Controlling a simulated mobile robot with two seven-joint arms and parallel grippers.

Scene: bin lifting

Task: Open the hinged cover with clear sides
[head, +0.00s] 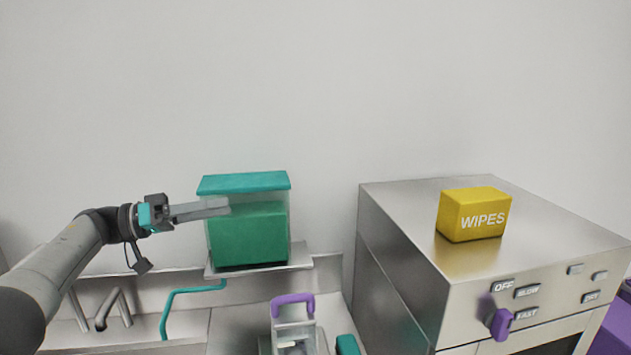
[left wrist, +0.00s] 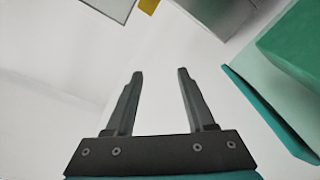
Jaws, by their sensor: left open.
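The hinged cover with clear sides (head: 243,183) has a teal top and see-through walls. It is down over a green block (head: 249,236) on a metal shelf. My left gripper (head: 222,206) reaches in from the left and overlaps the clear side just below the teal top; whether it touches is not clear. In the left wrist view the left gripper (left wrist: 160,75) is open with nothing between its fingers. The teal cover edge (left wrist: 268,115) lies to the right of the fingers there, apart from them. My right gripper is not in view.
A steel machine (head: 400,255) with a purple knob (head: 501,324) stands at the right. A yellow wipes box (head: 474,214) sits on it. A purple handle (head: 293,304) and a teal bent pipe (head: 180,299) are below the shelf. The wall above the cover is clear.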

